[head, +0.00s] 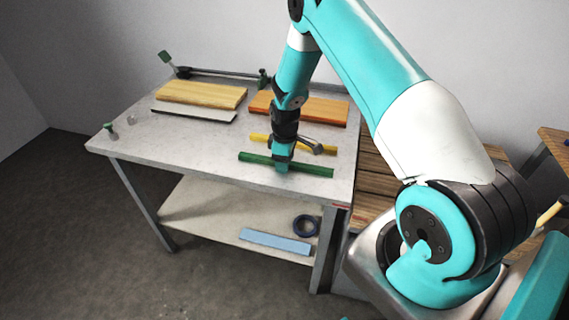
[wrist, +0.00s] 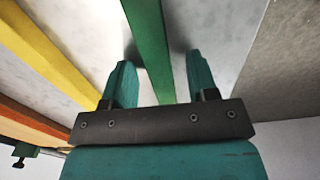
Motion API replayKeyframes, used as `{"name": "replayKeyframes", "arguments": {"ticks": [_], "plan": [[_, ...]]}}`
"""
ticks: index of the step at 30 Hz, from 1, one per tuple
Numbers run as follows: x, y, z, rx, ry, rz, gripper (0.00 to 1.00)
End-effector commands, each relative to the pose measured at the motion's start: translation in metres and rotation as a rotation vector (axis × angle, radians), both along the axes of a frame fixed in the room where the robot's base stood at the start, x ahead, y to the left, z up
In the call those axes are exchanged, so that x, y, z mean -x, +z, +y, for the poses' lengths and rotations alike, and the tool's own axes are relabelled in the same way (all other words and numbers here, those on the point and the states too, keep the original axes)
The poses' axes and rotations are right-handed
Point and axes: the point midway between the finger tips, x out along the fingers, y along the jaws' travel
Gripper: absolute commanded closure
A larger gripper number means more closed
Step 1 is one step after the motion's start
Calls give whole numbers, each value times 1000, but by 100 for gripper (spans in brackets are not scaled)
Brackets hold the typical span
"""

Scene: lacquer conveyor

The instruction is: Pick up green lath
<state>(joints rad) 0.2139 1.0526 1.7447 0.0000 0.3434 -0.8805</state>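The green lath (head: 313,169) lies flat near the front edge of the light grey table. My gripper (head: 282,165) points down over its middle and hides a small part of it. In the wrist view, the green lath (wrist: 150,42) runs between the two teal fingers of my gripper (wrist: 160,62). The fingers are open, with a gap showing on each side of the lath. Neither finger appears to touch it.
Boards (head: 205,94) and an orange-edged block (head: 325,112) lie farther back. The lower shelf (head: 200,212) holds a blue piece (head: 275,242).

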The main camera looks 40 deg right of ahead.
Motion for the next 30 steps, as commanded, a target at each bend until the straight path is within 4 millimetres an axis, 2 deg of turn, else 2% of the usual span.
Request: {"name": "replayKeyframes", "arguments": {"ticks": [1, 6, 7, 16, 20, 23, 26, 30], "plan": [[0, 0, 0, 0, 0, 0, 56], [0, 0, 0, -1, 0, 1, 95], [0, 0, 0, -1, 0, 1, 100], [0, 2, 0, 0, 0, 0, 100], [-1, 8, 0, 0, 0, 0, 100], [-1, 21, 0, 1, 0, -3, 100], [-2, 43, 0, 1, 0, -6, 100], [-1, 87, 0, 2, 0, -9, 100]]}}
